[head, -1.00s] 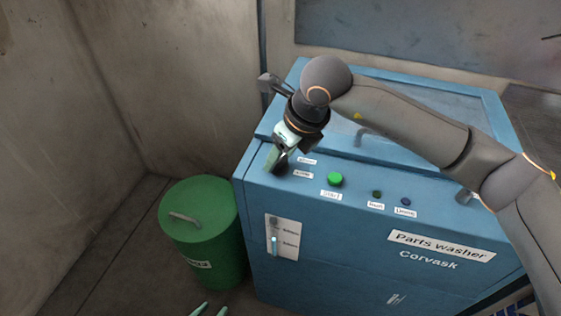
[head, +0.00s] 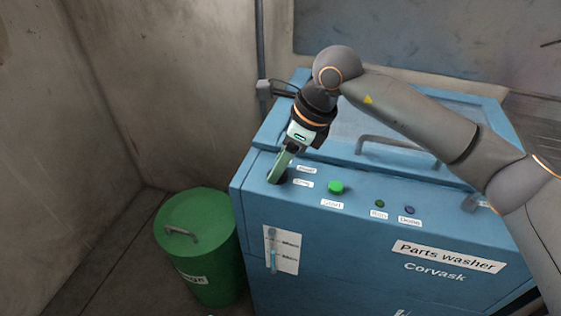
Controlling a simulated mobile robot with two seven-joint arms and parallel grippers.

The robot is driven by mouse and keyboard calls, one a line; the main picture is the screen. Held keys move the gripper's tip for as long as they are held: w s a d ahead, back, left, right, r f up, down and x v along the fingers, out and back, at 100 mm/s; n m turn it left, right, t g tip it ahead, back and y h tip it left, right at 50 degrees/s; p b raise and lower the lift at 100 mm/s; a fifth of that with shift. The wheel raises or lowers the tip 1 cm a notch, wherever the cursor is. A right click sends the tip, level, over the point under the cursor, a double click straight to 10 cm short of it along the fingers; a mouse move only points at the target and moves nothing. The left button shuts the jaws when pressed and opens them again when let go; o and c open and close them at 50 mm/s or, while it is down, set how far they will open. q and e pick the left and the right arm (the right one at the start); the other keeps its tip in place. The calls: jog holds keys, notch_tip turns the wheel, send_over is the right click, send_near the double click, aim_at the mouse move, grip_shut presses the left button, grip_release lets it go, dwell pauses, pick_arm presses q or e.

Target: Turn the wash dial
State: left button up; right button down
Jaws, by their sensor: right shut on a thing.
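The blue parts washer (head: 330,250) fills the lower middle of the head view. The wash dial (head: 274,178) is a dark knob at the left end of its top panel, partly hidden by my gripper. Two small white labels sit just right of it; their words are too blurred to read. My right gripper (head: 279,168) reaches down from above and is shut on the dial. The dial's pointer is hidden, so its setting cannot be told. My left gripper is not in view.
A green start button (head: 336,187), two small lamps and a lid handle (head: 400,145) are right of the dial. A green lidded drum (head: 196,245) stands on the floor left of the washer. A bare wall lies behind.

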jog(key=shift+c, duration=1.2)
grip_release()
jog(key=shift+r, duration=0.1)
jog(key=v, duration=1.2)
jog(key=shift+r, duration=0.2)
